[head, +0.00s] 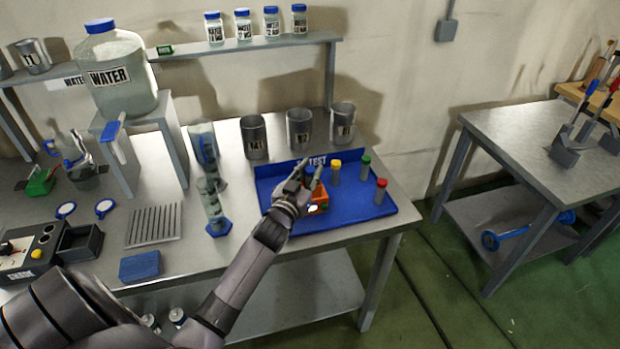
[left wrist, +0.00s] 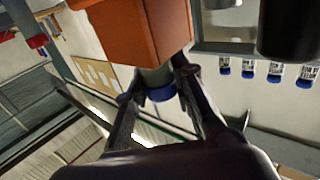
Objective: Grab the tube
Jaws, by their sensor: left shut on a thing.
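An orange block-shaped holder (head: 320,200) sits in the blue tray (head: 352,214) marked TEST. In the left wrist view the orange holder (left wrist: 140,28) fills the top, and a tube with a blue cap (left wrist: 162,93) meets it. My left gripper (head: 308,175) is over the holder in the tray. In the left wrist view its fingers (left wrist: 155,85) are shut on the blue-capped tube, one on each side. Tubes with yellow (head: 336,172), green (head: 365,167) and red (head: 380,190) caps stand in the tray, apart from the gripper. My right gripper is not in view.
Several metal beakers (head: 299,128) stand behind the tray. A glass cylinder on a blue base (head: 218,226) stands to its left. A large WATER jug (head: 120,75) is on a raised stand. Floor (head: 440,285) shows between this bench and the right table (head: 535,140).

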